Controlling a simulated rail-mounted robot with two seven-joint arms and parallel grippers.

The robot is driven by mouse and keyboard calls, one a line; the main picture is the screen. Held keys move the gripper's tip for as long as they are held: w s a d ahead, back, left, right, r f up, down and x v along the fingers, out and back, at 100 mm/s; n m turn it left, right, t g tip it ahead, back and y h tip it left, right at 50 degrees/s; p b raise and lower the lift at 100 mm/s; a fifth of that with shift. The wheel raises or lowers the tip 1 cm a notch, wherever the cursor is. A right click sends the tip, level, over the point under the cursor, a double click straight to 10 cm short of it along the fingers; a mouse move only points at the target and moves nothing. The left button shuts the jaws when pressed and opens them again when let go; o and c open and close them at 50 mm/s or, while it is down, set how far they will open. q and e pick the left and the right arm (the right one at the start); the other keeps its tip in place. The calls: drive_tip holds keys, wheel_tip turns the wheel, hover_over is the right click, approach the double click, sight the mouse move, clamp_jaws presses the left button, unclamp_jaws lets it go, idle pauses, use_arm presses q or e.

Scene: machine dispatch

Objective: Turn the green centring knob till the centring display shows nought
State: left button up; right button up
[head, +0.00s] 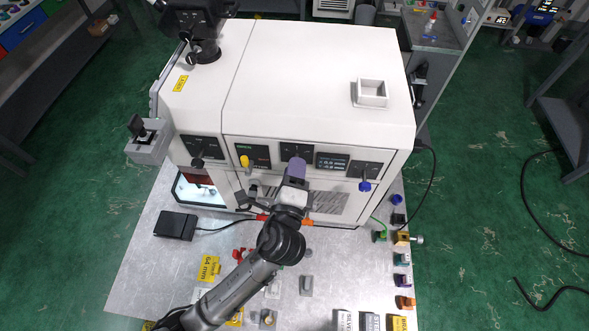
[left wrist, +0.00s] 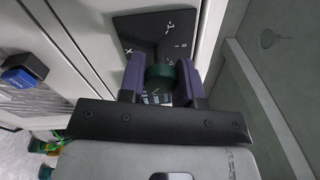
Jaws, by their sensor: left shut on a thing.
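My left gripper (head: 297,166) is at the front panel of the white machine (head: 310,85), its purple fingers reaching the dark plate in the middle. In the left wrist view the fingers (left wrist: 162,82) close on both sides of the green knob (left wrist: 160,76), in front of a black plate with white marks (left wrist: 158,35). In the head view the gripper hides the knob. A small dark display (head: 332,162) with pale digits sits just right of the gripper; its figures are too small to read. I cannot tell which way the knob points. My right gripper is not seen.
A yellow knob (head: 245,161) is left of the gripper and a blue knob (head: 365,185) right of it; the blue one also shows in the left wrist view (left wrist: 24,70). A black box (head: 175,225) with a cable and several small parts lie on the metal table (head: 140,275).

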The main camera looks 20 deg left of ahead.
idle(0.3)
use_arm(q)
drive_tip(key=o, duration=0.9)
drive_tip(key=shift+b+v, duration=1.35)
drive_tip(key=shift+v, duration=5.55)
drive_tip(key=shift+f, duration=0.1)
